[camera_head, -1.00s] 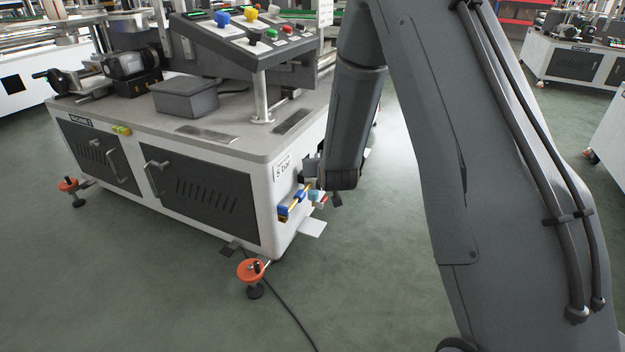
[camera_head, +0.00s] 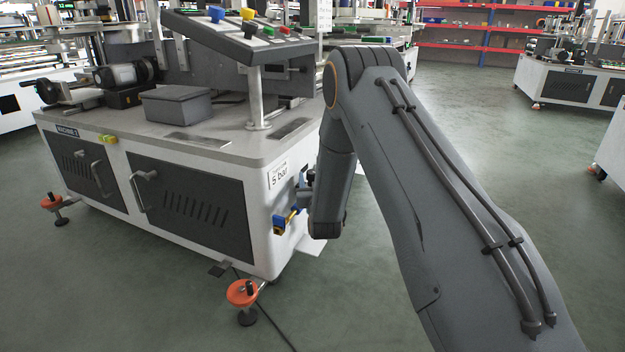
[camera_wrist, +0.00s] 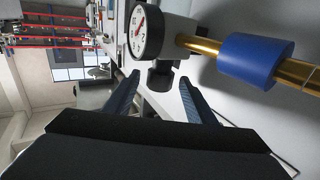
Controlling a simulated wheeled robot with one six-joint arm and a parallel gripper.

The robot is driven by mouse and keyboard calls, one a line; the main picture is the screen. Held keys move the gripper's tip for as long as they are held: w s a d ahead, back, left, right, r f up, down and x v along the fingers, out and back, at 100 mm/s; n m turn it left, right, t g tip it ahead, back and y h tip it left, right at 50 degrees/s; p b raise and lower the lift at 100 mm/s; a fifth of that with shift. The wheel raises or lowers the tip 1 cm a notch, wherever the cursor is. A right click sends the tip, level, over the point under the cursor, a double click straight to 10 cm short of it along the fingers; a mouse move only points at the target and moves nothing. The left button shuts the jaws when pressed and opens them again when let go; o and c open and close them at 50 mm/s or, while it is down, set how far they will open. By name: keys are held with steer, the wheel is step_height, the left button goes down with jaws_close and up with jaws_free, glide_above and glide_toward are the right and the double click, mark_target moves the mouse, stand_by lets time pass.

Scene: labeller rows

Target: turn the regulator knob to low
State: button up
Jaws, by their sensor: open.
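The black regulator knob (camera_wrist: 160,76) shows in the wrist view under a round white gauge (camera_wrist: 146,30) with a red needle. My gripper (camera_wrist: 160,84) is open, with one blue-grey finger on each side of the knob and its tips near it. I cannot tell whether either finger touches the knob. The knob's setting marks cannot be read. In the head view my arm hides the knob and most of my gripper, at the end panel of the white machine (camera_head: 262,225).
A brass pipe (camera_wrist: 204,46) with a blue collar (camera_wrist: 255,60) runs right of the gauge. Blue and yellow fittings (camera_head: 286,217) stick out of the panel below a "5 bar" label (camera_head: 279,174). An orange-topped foot (camera_head: 243,292) stands at the machine's corner. Open floor (camera_head: 460,150) lies right.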

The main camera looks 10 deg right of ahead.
steer(key=shift+w+d+b, duration=0.1)
steer(key=shift+w+b, duration=0.25)
steer(key=shift+w, duration=0.85)
steer(key=c, duration=1)
steer(key=shift+c, duration=0.2)
